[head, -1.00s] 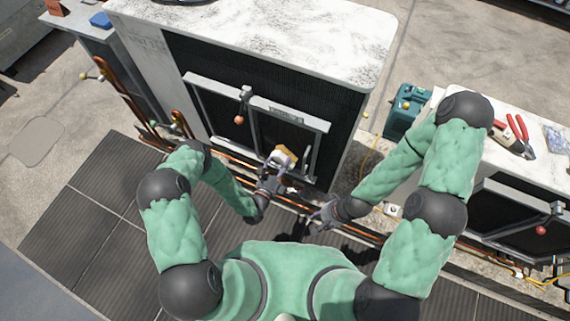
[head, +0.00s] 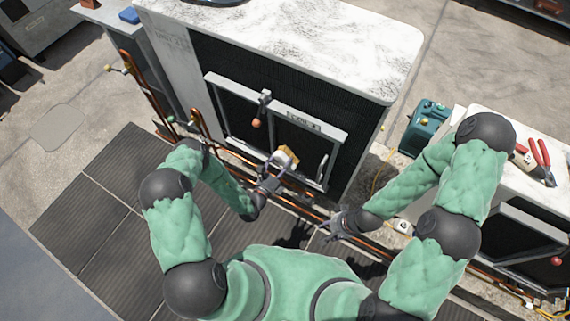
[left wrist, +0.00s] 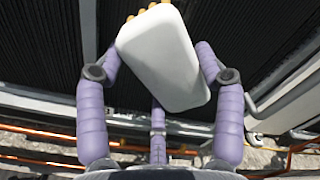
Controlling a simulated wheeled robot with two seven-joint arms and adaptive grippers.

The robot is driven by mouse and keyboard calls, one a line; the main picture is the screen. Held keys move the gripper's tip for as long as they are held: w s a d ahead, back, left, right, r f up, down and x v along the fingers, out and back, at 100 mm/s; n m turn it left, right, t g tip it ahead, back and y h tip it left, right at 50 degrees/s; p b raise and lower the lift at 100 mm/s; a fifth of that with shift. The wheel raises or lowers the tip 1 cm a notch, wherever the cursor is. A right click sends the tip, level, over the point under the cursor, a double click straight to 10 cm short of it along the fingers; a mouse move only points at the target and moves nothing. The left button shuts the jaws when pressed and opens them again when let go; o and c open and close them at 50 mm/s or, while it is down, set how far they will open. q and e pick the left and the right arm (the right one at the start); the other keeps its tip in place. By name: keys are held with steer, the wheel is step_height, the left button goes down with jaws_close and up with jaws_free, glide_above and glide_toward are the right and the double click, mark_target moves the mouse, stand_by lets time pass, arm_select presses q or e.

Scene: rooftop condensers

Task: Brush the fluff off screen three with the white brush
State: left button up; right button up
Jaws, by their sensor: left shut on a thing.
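The screen (head: 239,110) is a dark panel in a grey frame on the front of a white condenser, with a small label on its top bar that I cannot read for certain. The white brush (left wrist: 165,60) is in my left gripper (left wrist: 158,75), whose fingers close on its body from both sides. In the head view the brush (head: 284,158) is in front of the lower part of the screen, its tan bristles toward the panel. I cannot tell if they touch it. No fluff can be made out. My right gripper (head: 340,222) is empty, low and right of the screen; its fingers look spread.
Copper pipes (head: 240,160) run along the condenser's foot, between me and it. A teal case (head: 428,127) stands at right, beside a second unit (head: 475,125) with red-handled pliers (head: 542,160) on top. Dark mats (head: 85,215) cover the floor at left.

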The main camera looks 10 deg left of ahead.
mark_target(273, 154)
arm_select(q)
steer(key=shift+w+a+r+p, duration=0.3)
steer(key=shift+a+r, duration=0.1)
steer(key=shift+a, duration=0.2)
steer(key=shift+w+a+r+p, duration=0.25)
steer(key=shift+a+r, duration=0.1)
steer(key=shift+a, duration=0.3)
steer(key=shift+w+a+r+p, duration=0.2)
steer(key=shift+w+a+r, duration=0.15)
steer(key=shift+a, duration=0.25)
steer(key=shift+s+d+p, duration=0.15)
steer(key=shift+s+d, duration=0.15)
steer(key=shift+d, duration=0.35)
steer(key=shift+s+d+p, duration=0.1)
steer(key=shift+s+d, duration=0.2)
steer(key=shift+d, duration=0.4)
steer(key=shift+s+d+p, duration=0.15)
steer(key=shift+s+d, duration=0.15)
steer(key=shift+d, duration=0.35)
